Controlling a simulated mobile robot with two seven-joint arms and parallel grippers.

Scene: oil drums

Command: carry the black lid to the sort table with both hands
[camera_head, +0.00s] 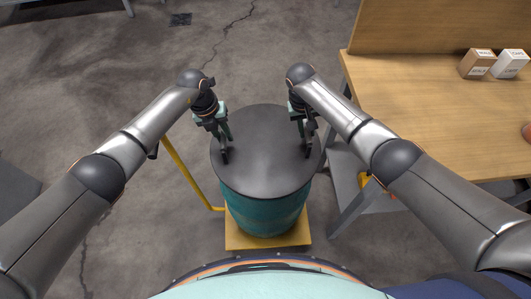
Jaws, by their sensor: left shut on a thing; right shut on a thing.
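The black lid (264,172) is a round dark disc on top of a teal drum (265,212), covering its top. Whether it is lifted slightly off the rim I cannot tell. My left gripper (225,155) is shut on the lid, on the left part of its top. My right gripper (308,151) is shut on the lid near its right edge. What exactly the fingertips hold on the lid is too small to make out. A wooden table (430,120), perhaps the sort table, stands to the right.
The drum stands on a yellow platform (240,238) with a yellow handle (185,178) at its left. Brown (476,64) and white (510,64) boxes stand at the table's back right. A reddish object (527,132) is at the right edge. The table's near-left top is clear.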

